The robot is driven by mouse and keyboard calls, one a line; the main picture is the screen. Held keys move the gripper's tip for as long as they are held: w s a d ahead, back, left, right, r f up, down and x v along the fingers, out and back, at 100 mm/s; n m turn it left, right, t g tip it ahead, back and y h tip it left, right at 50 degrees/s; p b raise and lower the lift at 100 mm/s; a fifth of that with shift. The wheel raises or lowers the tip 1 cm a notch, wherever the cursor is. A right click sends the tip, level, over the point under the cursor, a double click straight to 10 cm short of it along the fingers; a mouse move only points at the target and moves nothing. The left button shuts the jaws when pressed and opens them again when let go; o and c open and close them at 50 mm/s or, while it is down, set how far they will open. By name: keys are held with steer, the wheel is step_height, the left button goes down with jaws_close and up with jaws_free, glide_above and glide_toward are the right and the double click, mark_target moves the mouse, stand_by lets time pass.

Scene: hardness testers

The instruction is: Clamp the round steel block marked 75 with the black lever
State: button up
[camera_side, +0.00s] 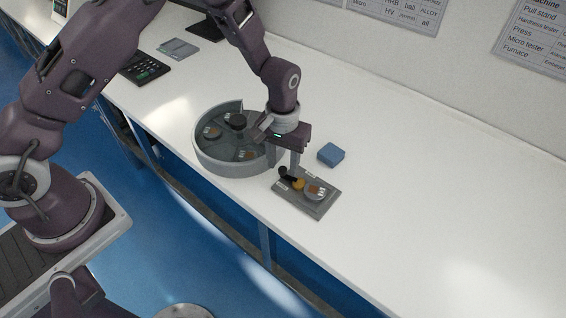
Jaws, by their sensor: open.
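A round steel block (316,191) with an orange-brown label lies on the right part of a grey fixture plate (318,209); its number is too small to read. Left of the block on the plate are a yellow-orange round part (298,184) and a small black part, which looks like the black lever (284,172). My gripper (290,172) points down over the left part of the plate, with its fingers at the black part. It is open. The fingers partly hide the lever, and I cannot tell whether they touch it.
A round grey tray (207,160) with walled compartments holding round blocks stands just left of the plate. A small blue box (331,155) lies behind the plate. A black keypad device (146,68) and a grey pad (179,48) lie farther back. The white bench is clear to the right.

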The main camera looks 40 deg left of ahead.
step_height(320, 180, up, 7)
steer(key=shift+f, duration=0.15)
step_height(320, 180, up, 8)
steer(key=r+t, duration=0.1)
glide_above(283, 169)
steer(key=s+a, duration=0.2)
steer(key=s+a+r+m+t+h, duration=0.1)
steer(key=s+a+r+t, duration=0.15)
steer(key=s+r, duration=0.6)
steer(key=s+a+r+m+t, duration=0.1)
steer(key=s+a+r, duration=0.1)
steer(key=s, duration=0.5)
steer(key=s+a+r+t+y, duration=0.1)
steer(key=s+r, duration=0.3)
steer(key=s, duration=0.4)
steer(key=shift+a+m, duration=0.4)
steer(key=shift+a, duration=0.1)
